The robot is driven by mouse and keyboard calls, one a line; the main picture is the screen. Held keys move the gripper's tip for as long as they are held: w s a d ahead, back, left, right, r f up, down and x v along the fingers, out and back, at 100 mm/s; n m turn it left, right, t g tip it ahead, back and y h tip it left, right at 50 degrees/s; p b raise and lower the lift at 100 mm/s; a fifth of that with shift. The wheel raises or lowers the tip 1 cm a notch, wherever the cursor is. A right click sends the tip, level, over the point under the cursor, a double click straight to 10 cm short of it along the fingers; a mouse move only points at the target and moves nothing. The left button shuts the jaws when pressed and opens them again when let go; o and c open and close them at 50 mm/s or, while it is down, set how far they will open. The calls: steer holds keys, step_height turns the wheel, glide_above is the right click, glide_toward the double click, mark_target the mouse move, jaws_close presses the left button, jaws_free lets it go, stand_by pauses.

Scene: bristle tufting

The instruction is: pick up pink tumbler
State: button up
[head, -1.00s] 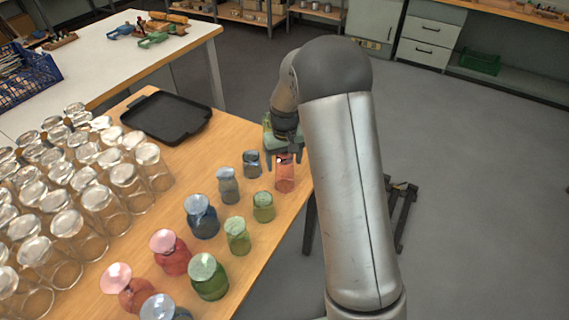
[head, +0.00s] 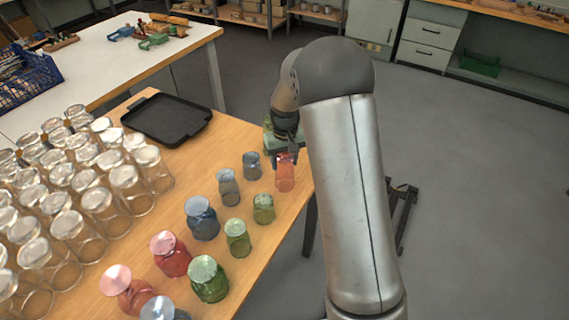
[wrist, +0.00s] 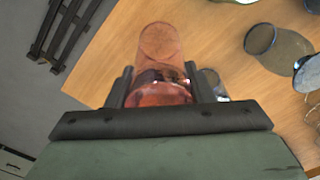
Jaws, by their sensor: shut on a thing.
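The pink tumbler (head: 286,178) is at the right edge of the wooden table in the head view, at the far end of the coloured glasses. My gripper (head: 285,157) is at its top, with the arm reaching in from the right. In the wrist view the pink tumbler (wrist: 160,62) stands between the two dark fingers of my gripper (wrist: 152,88), which are shut on its near end. Whether its base still touches the table cannot be told.
A small grey-blue glass (head: 252,165) stands just left of the tumbler, and a green glass (head: 263,208) is nearer the camera. Many clear glasses (head: 125,185) fill the table's left. A black tray (head: 166,118) lies at the back. The table edge is close on the right.

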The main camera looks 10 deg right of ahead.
steer(key=s+a+r+b, duration=0.3)
steer(key=s+a+r, duration=0.2)
steer(key=s+r, duration=0.75)
step_height(320, 180, up, 11)
steer(key=p, duration=0.8)
steer(key=shift+s+a+r+p, duration=0.15)
steer(key=shift+s+a+p, duration=0.1)
steer(key=shift+p, duration=0.1)
steer(key=shift+d, duration=0.1)
